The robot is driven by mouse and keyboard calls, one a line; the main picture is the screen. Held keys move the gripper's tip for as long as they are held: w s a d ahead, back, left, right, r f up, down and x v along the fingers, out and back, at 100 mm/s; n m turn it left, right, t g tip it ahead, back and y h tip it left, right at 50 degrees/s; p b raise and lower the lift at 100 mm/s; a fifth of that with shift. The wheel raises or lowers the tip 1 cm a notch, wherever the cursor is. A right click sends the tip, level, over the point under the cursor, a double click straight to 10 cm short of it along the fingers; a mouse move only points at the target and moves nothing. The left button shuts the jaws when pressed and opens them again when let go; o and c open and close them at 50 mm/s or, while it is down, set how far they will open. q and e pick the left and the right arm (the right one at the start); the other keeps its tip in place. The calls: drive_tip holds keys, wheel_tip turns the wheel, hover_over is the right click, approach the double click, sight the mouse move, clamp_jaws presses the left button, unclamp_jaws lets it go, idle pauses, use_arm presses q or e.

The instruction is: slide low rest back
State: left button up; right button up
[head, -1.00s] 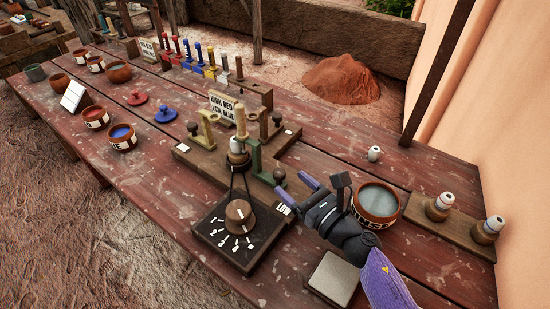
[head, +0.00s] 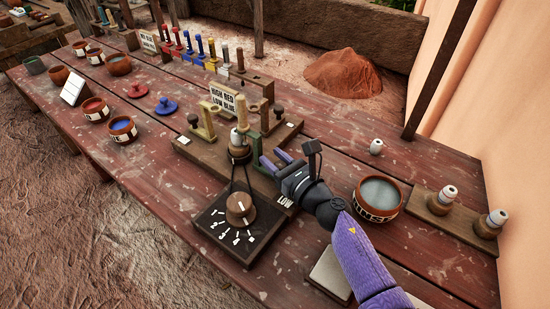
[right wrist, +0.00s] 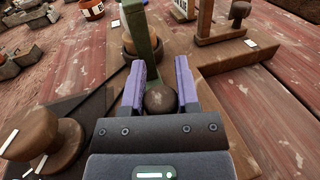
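The low rest is a green bracket (head: 253,146) on the wooden base (head: 204,150), in front of the "HIGH RED LOW BLUE" sign (head: 223,99); its upright (right wrist: 142,40) rises ahead in the right wrist view. My right gripper (head: 273,160) reaches it from the right. In the right wrist view its two purple fingers (right wrist: 161,84) stand on either side of the rest's dark round knob (right wrist: 160,101) and appear shut on it. In the head view the gripper hides the knob. My left gripper is in neither view.
A dial box (head: 240,222) stands in front of the rest, with a "LOW" label (head: 285,201) beside it. A water bowl (head: 378,197) is right of my gripper. A tan rest with a knob (head: 208,121) stands at the left. The table's right rear is mostly clear.

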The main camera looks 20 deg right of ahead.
clamp_jaws()
drive_tip(key=shift+s+d, duration=0.1)
idle(0.9)
drive_tip(key=shift+s+d+f, duration=0.1)
drive_tip(key=shift+s+d, duration=0.5)
drive_tip(key=shift+s, duration=0.2)
drive_tip(key=shift+s+d, duration=0.6)
drive_tip(key=shift+s, duration=0.15)
drive_tip(key=shift+o, duration=2.1)
unclamp_jaws()
drive_tip(key=o, duration=0.4)
drive_tip(key=shift+s+d, duration=0.1)
drive_tip(key=shift+s, duration=0.05)
